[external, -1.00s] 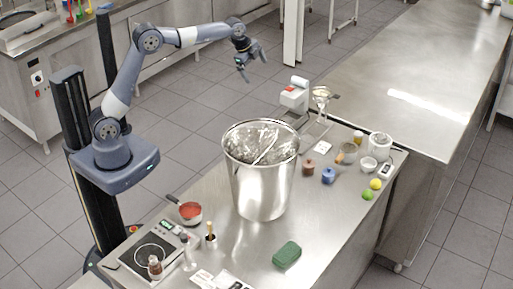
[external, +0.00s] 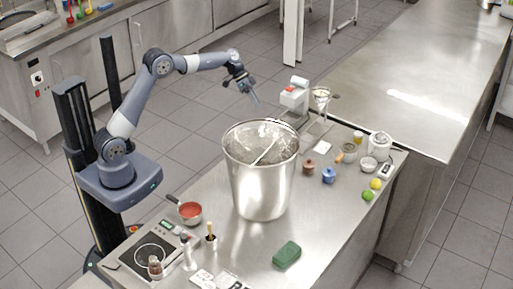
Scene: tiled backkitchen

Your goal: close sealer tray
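A white machine with a red-marked side (external: 294,97) stands at the back edge of the steel counter, behind the large pot. It may be the sealer; its tray is too small and partly hidden to tell how far out it is. My gripper (external: 256,99) is in the air to the left of this machine and above and behind the pot, pointing down and right. It looks apart from everything. Its fingers are too small to tell their opening, and I see nothing held in it.
The tall steel pot (external: 262,175) stands in the middle of the counter (external: 325,225), close to the machine. A glass stand (external: 321,98) is just right of the machine.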

